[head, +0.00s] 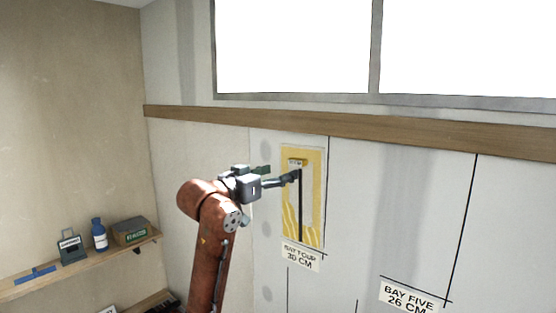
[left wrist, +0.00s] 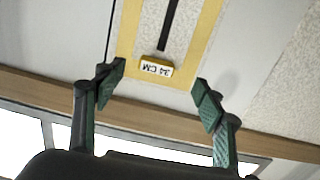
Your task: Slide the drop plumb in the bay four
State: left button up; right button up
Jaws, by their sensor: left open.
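The bay four panel (head: 318,200) is a yellow-bordered plate on the wall with a dark vertical slot. A small yellow slider tagged 34 CM (head: 297,162), which looks like the drop plumb, sits at the top of that slot. In the left wrist view the tag (left wrist: 156,66) appears upside down at the slot's end. My left gripper (head: 291,177) is open, with its fingers in front of the panel just below the slider. In the wrist view the fingertips (left wrist: 160,95) are spread either side of the tag's line, apart from it. My right gripper is not visible.
A sign under the panel reads BAY FOUR 30 CM (head: 300,256). A BAY FIVE 26 CM sign (head: 408,297) is lower right. A wooden rail (head: 350,128) and a window lie above. A shelf (head: 150,240) at left holds a blue bottle (head: 99,235) and boxes.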

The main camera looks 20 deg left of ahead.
aim_at(295, 164)
pick_arm(q)
jog(key=p+x, duration=0.1)
jog(key=x, duration=0.1)
jog(key=p+x, duration=0.1)
jog(key=x, duration=0.1)
jog(key=r+p+x, duration=0.1)
jog(key=x, duration=0.1)
jog(key=shift+w+d, duration=0.2)
jog(key=shift+w, duration=0.15)
jog(key=shift+w+d+f, duration=0.1)
jog(key=shift+w+d, duration=0.05)
jog(key=shift+w, duration=0.3)
jog(key=shift+c, duration=0.7)
jog(key=c, duration=1.2)
